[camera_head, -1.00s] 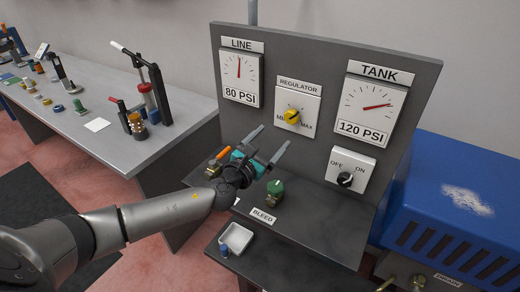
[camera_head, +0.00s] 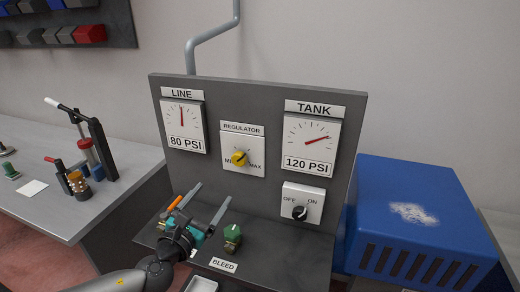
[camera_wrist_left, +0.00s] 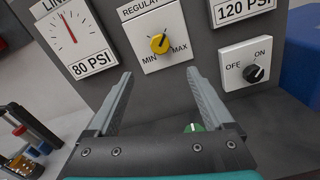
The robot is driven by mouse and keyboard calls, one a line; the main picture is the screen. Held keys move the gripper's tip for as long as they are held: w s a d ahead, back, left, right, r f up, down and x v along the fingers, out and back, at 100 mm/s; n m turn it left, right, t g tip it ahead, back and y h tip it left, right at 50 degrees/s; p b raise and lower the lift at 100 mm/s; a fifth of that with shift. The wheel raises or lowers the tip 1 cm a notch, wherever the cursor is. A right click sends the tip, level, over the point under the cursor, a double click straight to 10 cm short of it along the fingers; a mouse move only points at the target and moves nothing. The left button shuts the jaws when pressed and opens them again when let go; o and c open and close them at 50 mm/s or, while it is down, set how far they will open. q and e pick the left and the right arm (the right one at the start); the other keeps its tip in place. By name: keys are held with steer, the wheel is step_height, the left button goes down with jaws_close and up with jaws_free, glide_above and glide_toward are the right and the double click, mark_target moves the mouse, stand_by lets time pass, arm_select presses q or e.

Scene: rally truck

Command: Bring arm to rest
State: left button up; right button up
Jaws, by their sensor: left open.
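My left gripper (camera_head: 208,204) is open and empty, above the panel's shelf and in front of the upright panel. In the left wrist view its two fingers (camera_wrist_left: 160,95) are spread apart, with the yellow regulator knob (camera_wrist_left: 159,44) beyond them on the panel. The green bleed knob (camera_head: 232,234) stands on the shelf just right of the gripper; in the wrist view it is mostly hidden behind the gripper. An orange-handled part (camera_head: 174,203) shows to the left of the gripper. My right gripper is not seen.
The panel carries a line gauge (camera_head: 184,127) at 80 PSI, a tank gauge (camera_head: 309,143) at 120 PSI and an off/on switch (camera_head: 300,212). A blue compressor housing (camera_head: 420,215) stands to the right. A grey bench (camera_head: 60,212) with tools lies to the left.

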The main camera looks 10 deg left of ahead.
arm_select(q)
steer(key=s+d+f+m+g, duration=0.3)
steer(key=s+f+m+g, duration=0.2)
steer(key=s+m, duration=0.55)
steer(key=s+d+f+m+g+y, duration=0.1)
steer(key=s+d+f+m+g, duration=0.3)
steer(key=s+m, duration=0.65)
steer(key=s+d+f+m+g, duration=0.2)
steer(key=s+f+m+g, duration=0.5)
steer(key=m, duration=0.6)
step_height(320, 180, down, 27)
steer(key=s+b, duration=0.2)
steer(key=b, duration=0.7)
steer(key=s+a+f+b, duration=0.1)
steer(key=s+f+b, duration=0.3)
steer(key=s+f, duration=0.4)
steer(key=s+a+f+g+b, duration=0.1)
steer(key=s+f+b, duration=0.4)
steer(key=f, duration=1.1)
steer(key=s+a, duration=0.1)
steer(key=s, duration=0.1)
steer(key=shift+s+a+f+m+y+b, duration=0.2)
steer(key=shift+s+f+m+y+b, duration=0.1)
steer(key=shift+s+f, duration=0.1)
